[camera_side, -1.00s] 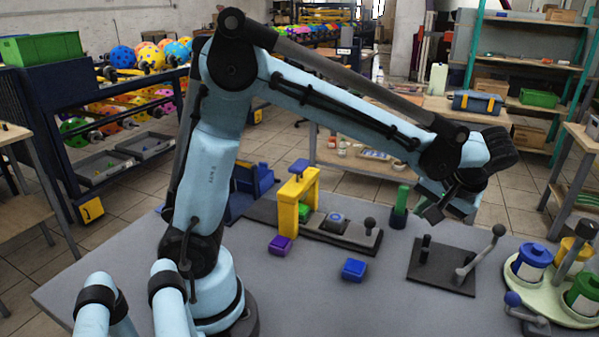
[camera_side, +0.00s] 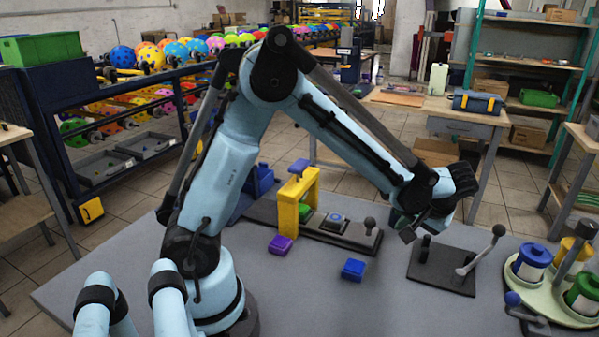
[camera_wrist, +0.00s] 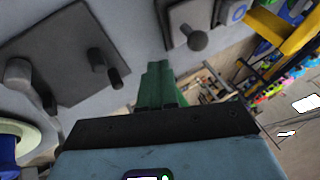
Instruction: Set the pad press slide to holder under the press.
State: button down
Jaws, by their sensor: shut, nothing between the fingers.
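The pad press (camera_side: 313,190) is a yellow arch with a blue top, standing on a dark base; it also shows at the upper right of the wrist view (camera_wrist: 278,30). The slide (camera_side: 350,236) is a grey plate bearing a blue disc (camera_side: 337,217) and a dark round knob (camera_side: 370,223). The disc sits right of the arch, outside it. In the wrist view the knob (camera_wrist: 195,40) is near the top centre. My gripper (camera_side: 407,236) is shut and empty, right of the knob and apart from it. A green block (camera_side: 305,210) shows under the arch.
A dark plate with a lever (camera_side: 455,285) lies right of my gripper. A round tray (camera_side: 553,306) with coloured pots is farther right. A purple block (camera_side: 281,245) and a blue block (camera_side: 353,269) lie in front.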

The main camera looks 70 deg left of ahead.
jog(key=shift+s+a+f, duration=0.3)
jog(key=shift+s+a, duration=0.05)
jog(key=shift+a, duration=0.3)
jog(key=shift+s+a+f, duration=0.3)
jog(key=shift+s+a, duration=0.05)
jog(key=shift+a, duration=0.3)
jog(key=shift+s+a+f, duration=0.3)
jog(key=shift+s+a, duration=0.05)
jog(key=shift+a, duration=0.3)
jog(key=s+a, duration=0.7)
jog(key=shift+s+a, duration=0.15)
jog(key=d, duration=0.1)
jog(key=w+d, duration=0.2)
jog(key=shift+w+d+r, duration=0.25)
jog(key=shift+d+r, duration=0.1)
jog(key=shift+r, duration=0.05)
jog(key=v, duration=1)
